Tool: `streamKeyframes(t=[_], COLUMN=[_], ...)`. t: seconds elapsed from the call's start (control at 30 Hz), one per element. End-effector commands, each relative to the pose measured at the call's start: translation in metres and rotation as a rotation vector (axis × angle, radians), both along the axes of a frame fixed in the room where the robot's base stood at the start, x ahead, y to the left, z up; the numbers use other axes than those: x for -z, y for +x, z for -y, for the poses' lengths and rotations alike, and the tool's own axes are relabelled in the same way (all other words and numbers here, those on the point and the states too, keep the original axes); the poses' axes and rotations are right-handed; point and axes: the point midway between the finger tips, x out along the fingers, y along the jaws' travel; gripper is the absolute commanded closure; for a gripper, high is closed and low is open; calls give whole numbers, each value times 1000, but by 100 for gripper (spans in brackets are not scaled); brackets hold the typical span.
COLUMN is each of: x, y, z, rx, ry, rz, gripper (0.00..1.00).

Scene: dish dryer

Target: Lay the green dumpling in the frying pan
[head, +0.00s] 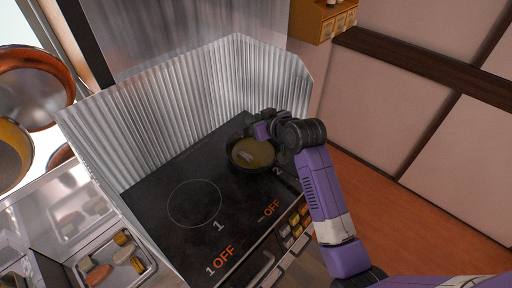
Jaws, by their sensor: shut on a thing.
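The dark round frying pan (234,162) sits on the black hob's far-right burner, marked 2. Its inside looks yellowish, with a pale patch or glint in it. My gripper (264,132) is at the pan's far right rim, low over it, with my purple arm coming in from the lower right. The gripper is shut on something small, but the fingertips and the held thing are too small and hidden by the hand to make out. I cannot make out a green dumpling anywhere else in view.
The black hob (160,225) has an empty burner marked 1. A corrugated metal guard (140,130) stands behind it. A metal tray (150,270) with several food pieces is at the lower left. Small coloured items (292,230) line the hob's front right. Copper pans (35,90) hang at left.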

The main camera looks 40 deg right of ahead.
Motion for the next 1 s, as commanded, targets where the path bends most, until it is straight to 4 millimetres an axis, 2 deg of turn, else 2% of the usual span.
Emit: streamKeyframes(t=[0.1, 0.3, 0.57, 0.8, 1.0], x=[31, 74, 97, 127, 131], y=[-1, -1, 0, 0, 0], z=[0, 0, 0, 0, 0], rx=[1, 1, 0, 0, 1], ry=[3, 2, 0, 0, -1], rz=[-4, -4, 0, -1, 2], gripper=[100, 100, 100, 100, 100])
